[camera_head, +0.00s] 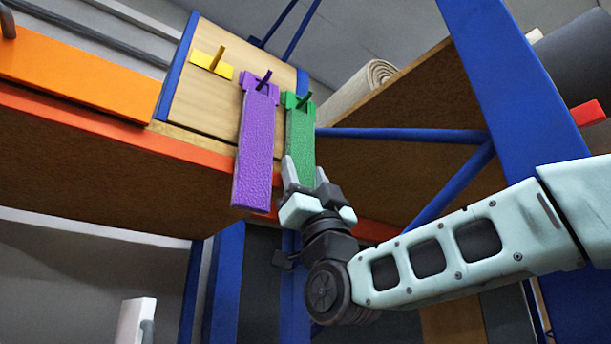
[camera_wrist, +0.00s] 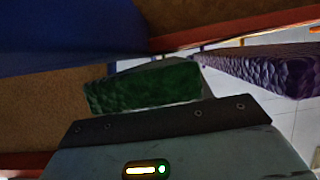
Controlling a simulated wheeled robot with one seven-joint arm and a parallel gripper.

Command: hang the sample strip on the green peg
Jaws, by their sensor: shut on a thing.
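A green textured strip (camera_head: 300,138) hangs down the board with its top end at the green peg (camera_head: 304,99). The peg's tip shows in front of the strip's top; whether it passes through a hole there I cannot tell. My gripper (camera_head: 305,178) is shut on the strip's lower end, coming from below. In the wrist view the lower end of the green strip (camera_wrist: 143,88) shows just beyond my gripper's body. A longer purple strip (camera_head: 255,150) hangs at the purple peg (camera_head: 264,80), left of the green one. It also shows in the wrist view (camera_wrist: 268,72).
The yellow peg (camera_head: 218,63) at the left of the wooden board (camera_head: 200,95) is bare. An orange panel (camera_head: 75,72) lies farther left. Blue posts and a blue brace (camera_head: 405,134) stand right of the strip, near my arm. A rolled rug (camera_head: 362,88) lies behind.

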